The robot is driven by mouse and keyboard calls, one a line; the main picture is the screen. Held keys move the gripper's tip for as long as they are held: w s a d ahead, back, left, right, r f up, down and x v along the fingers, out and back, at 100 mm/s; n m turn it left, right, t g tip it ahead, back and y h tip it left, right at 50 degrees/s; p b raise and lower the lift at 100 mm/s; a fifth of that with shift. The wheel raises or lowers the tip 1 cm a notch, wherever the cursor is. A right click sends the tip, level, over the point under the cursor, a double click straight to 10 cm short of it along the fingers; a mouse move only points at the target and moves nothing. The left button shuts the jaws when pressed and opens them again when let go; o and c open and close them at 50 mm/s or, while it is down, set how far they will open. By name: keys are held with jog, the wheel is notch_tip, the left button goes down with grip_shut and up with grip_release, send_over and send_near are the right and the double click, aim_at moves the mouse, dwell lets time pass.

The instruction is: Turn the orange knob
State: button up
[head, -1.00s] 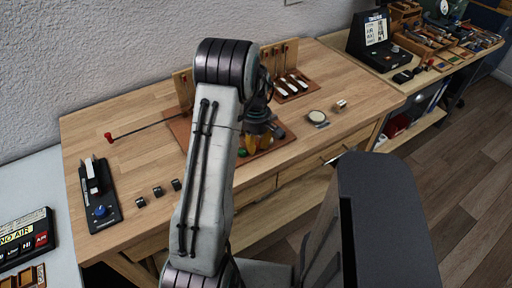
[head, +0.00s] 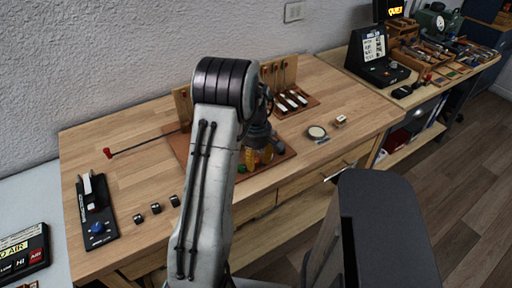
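My arm reaches over the wooden workbench to a brown board (head: 285,150) in the head view. My gripper (head: 258,148) points down just above this board, at its right part. Small yellow-orange shapes (head: 267,154) show directly under and beside the gripper. One may be the orange knob, but they are too small and too covered to tell apart. A green piece (head: 241,168) lies just left of them. I cannot tell whether my gripper touches anything or how wide its fingers are.
A red-tipped rod (head: 107,153) sticks out leftward from the board. A black device with a blue knob (head: 97,228) and several small dark blocks (head: 156,208) stand at left. A round disc (head: 316,132) and white-key panel (head: 291,101) are at right. The bench's right front is clear.

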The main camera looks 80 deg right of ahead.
aim_at(256, 161)
notch_tip(256, 161, up, 11)
jog(key=shift+r, duration=0.15)
dwell(0.4)
jog(key=shift+a, duration=0.1)
